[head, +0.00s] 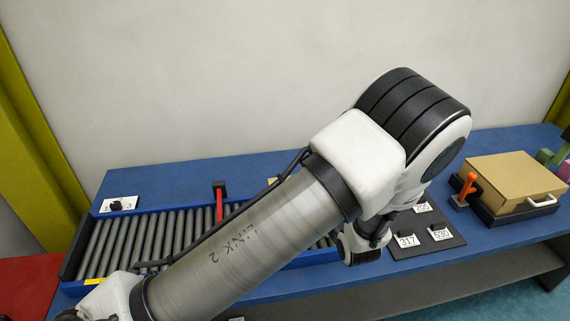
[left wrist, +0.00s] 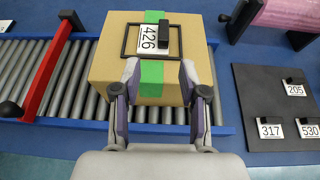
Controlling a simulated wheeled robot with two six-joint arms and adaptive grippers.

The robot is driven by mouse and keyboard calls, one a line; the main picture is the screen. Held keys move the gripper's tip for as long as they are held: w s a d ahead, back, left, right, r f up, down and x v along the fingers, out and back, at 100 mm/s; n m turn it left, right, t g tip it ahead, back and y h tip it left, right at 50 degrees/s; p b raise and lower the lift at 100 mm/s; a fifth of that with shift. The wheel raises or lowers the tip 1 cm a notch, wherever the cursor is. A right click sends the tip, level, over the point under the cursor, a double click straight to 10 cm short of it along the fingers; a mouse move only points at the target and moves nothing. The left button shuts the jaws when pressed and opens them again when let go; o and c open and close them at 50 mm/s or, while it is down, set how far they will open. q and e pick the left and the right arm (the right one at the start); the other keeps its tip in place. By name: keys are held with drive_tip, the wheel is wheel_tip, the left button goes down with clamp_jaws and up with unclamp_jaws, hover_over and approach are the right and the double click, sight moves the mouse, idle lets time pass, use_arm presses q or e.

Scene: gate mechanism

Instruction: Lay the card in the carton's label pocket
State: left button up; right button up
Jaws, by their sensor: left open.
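The carton (left wrist: 105,65) is a tan box with green tape, seen in the left wrist view on the rollers. A black rectangular frame, the label pocket (left wrist: 125,40), lies on its top. The white card (left wrist: 148,40) marked 426, with a black grip tab, lies within the frame's outline; I cannot tell whether it is fully flat. My left gripper (left wrist: 160,70) is open and empty, its fingertips apart at the near side of the card, over the carton. In the head view my left arm hides the carton. My right gripper is not in view.
A dark board (left wrist: 277,95) to the right holds cards 205, 317 and 530. A red bar (left wrist: 48,65) crosses the rollers (head: 125,245) left of the carton. A pink roll (left wrist: 288,12) is at upper right. A cardboard box (head: 510,180) with an orange lever (head: 467,187) stands far right.

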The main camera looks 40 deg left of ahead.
use_arm(q)
drive_tip(key=s+a+f+n+g+h, duration=0.1)
drive_tip(key=s+f+n+g, duration=0.25)
drive_tip(key=s+f, duration=0.35)
drive_tip(key=s+a+f+n+g+h, duration=0.1)
drive_tip(key=s+f+n+g+h, duration=0.15)
drive_tip(key=s+f+g, duration=0.45)
drive_tip(key=s+d+f+n+t+h, duration=0.1)
drive_tip(key=s+d+f+n+h, duration=0.2)
drive_tip(key=s+n, duration=0.5)
drive_tip(key=s+d+f+n+t+h, duration=0.1)
drive_tip(key=s+d+f+n+h, duration=0.2)
drive_tip(key=s+n, duration=0.5)
wheel_tip(320, 180, down, 2)
drive_tip(key=n+h, duration=0.1)
drive_tip(key=n, duration=0.3)
drive_tip(key=shift+s+d, duration=0.4)
